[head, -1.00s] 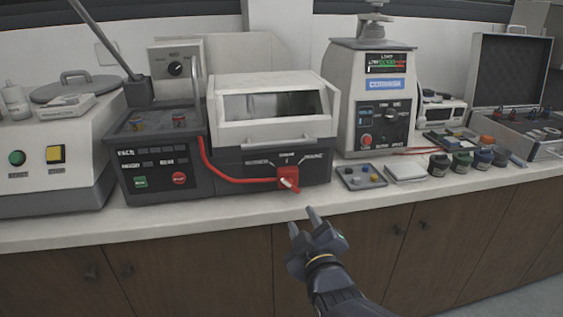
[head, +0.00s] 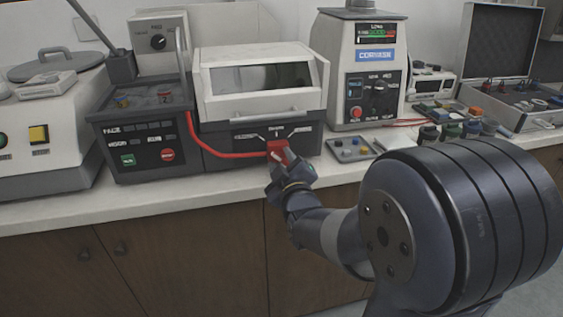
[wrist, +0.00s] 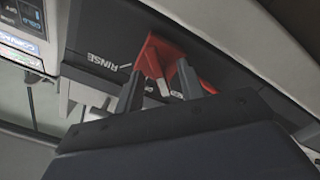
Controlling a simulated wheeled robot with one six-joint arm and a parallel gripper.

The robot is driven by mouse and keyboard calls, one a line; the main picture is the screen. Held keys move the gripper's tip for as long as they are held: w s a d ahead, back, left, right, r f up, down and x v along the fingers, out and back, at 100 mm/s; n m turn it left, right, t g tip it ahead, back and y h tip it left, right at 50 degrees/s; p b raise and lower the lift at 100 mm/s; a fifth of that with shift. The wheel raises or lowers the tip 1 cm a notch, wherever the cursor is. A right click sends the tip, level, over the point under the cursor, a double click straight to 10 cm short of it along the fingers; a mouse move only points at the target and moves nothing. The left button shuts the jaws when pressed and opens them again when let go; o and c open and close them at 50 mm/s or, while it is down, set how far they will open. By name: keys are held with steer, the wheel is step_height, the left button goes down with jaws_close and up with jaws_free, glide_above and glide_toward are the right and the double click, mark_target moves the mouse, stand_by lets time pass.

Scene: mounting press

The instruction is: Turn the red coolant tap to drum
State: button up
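The red coolant tap (head: 277,149) sits on the dark front panel of the machine with the white hood, at the end of a red hose. My gripper (head: 279,160) is at the tap in the head view. In the wrist view its two fingers (wrist: 157,88) are apart, one on each side of the lever. Contact with the lever cannot be told. The label RINSE (wrist: 103,58) is readable beside the tap; the other labels are partly hidden or too small.
The white-hooded machine (head: 262,80) stands on the white counter (head: 60,218).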

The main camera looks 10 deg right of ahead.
steer(key=shift+w, duration=0.1)
steer(key=shift+c, duration=0.3)
jaws_close()
steer(key=shift+f+m+b, duration=0.1)
steer(key=shift+m+b, duration=0.2)
steer(key=shift+b, duration=0.1)
steer(key=shift+m+b, duration=0.5)
steer(key=shift+b, duration=0.15)
steer(key=m+b, duration=0.3)
steer(key=shift+d+m+b, duration=0.1)
steer(key=shift+m+b, duration=1.3)
steer(key=shift+m, duration=0.6)
